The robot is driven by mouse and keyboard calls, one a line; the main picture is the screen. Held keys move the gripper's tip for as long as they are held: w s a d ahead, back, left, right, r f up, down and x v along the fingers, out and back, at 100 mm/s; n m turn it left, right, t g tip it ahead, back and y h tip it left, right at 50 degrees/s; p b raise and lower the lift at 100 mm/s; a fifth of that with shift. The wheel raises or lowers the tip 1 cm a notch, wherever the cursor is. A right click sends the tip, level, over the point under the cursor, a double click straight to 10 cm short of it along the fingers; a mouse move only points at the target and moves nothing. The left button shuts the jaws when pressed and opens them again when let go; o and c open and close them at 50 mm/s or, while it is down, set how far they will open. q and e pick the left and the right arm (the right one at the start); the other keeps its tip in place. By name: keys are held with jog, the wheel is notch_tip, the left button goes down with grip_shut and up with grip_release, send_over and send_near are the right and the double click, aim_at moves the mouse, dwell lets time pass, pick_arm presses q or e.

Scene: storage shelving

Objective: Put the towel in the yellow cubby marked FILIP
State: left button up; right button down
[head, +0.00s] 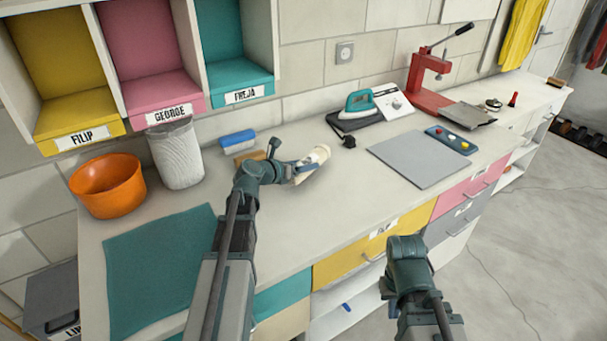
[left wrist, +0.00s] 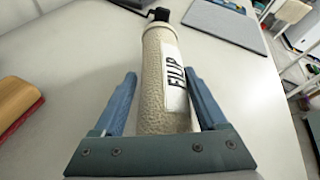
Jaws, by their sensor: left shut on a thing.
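The towel (head: 316,157) is a cream-coloured roll with a white FILIP label, clearest in the left wrist view (left wrist: 153,75). My left gripper (head: 298,172) is shut on it over the middle of the counter, with a blue finger on each side of the roll in the left wrist view (left wrist: 164,105). I cannot tell whether the roll touches the counter. The yellow cubby (head: 75,110) marked FILIP is at the upper left in the head view, and its visible floor is empty. My right arm's end (head: 408,250) is at the counter's front edge; its fingers do not show clearly.
Below stand an orange bowl (head: 107,185) and a ribbed white bin (head: 175,155). A blue-topped brush (head: 238,140) lies behind my left gripper. An iron (head: 360,101), grey mat (head: 418,158) and red press (head: 428,85) are right.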

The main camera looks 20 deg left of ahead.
pick_arm(q)
jog(key=shift+f+b, duration=1.2)
jog(key=shift+f, duration=0.3)
jog(key=shift+f, duration=0.1)
jog(key=shift+f, duration=0.15)
jog(key=o, duration=1.5)
jog(key=shift+r, duration=0.2)
jog(key=shift+s+r, duration=0.15)
jog(key=shift+r, duration=0.05)
jog(key=p+v, duration=0.4)
jog(key=v, duration=0.6)
jog(key=shift+s+a, duration=0.15)
jog(key=shift+s, duration=0.1)
jog(key=shift+s+a+r, duration=0.15)
jog(key=shift+s+a, duration=0.1)
jog(key=shift+s, duration=0.25)
